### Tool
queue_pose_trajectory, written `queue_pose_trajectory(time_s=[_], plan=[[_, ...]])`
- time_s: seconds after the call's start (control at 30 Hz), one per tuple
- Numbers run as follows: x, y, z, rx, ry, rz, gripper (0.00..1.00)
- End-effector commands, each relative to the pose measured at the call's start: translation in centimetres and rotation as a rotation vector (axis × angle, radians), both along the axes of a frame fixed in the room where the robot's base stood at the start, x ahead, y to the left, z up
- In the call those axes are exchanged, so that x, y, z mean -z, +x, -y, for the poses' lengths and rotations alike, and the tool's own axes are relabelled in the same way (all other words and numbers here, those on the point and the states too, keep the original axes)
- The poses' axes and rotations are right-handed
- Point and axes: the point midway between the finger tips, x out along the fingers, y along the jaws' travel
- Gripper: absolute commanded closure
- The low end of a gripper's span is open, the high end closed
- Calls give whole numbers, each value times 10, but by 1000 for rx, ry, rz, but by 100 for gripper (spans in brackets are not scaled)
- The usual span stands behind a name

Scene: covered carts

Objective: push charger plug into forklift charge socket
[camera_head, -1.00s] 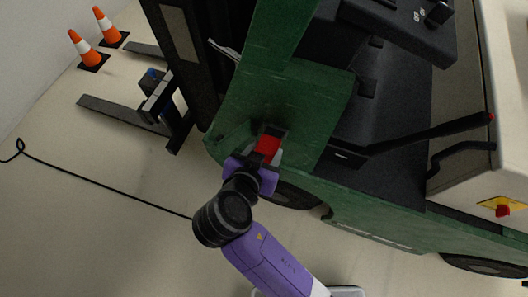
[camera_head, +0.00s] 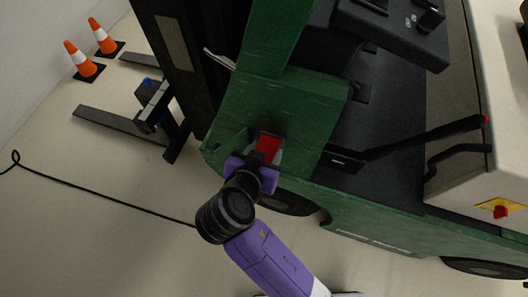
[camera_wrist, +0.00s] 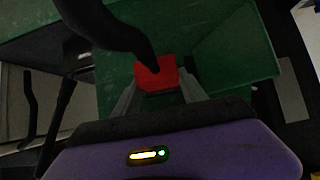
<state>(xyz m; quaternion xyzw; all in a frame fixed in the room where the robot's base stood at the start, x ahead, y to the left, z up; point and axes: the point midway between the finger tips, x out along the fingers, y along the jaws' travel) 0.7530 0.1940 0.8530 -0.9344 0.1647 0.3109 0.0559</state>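The red charger plug (camera_head: 268,145) is between the fingers of my gripper (camera_head: 266,156), against the green side of the forklift (camera_head: 300,110). In the wrist view the red plug (camera_wrist: 157,76) sits between the two grey fingers of my gripper (camera_wrist: 160,92), which are closed on its sides. A thick black cable (camera_wrist: 105,25) curves down to the plug from the upper left. The plug's front faces the green panel. The charge socket cannot be made out; the plug and gripper cover that spot, and I cannot tell whether they touch.
A black cable (camera_head: 100,188) lies on the floor at the left. Two orange cones (camera_head: 82,62) stand beside the forks (camera_head: 115,125).

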Motion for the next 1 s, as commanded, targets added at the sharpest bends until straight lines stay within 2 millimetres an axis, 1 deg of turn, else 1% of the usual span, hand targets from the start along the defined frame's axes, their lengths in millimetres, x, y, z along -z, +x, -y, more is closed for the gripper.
queue_pose_trajectory(time_s=[0.03,0.1,0.47,0.57,0.8,1.0], plan=[[-1,1,0,1,0,1,40],[-1,0,0,1,0,1,27],[-1,-2,-1,0,0,0,27],[-8,-10,-4,-2,1,1,27],[-31,-39,-15,-2,2,2,27],[-44,-55,-20,0,1,1,27]])
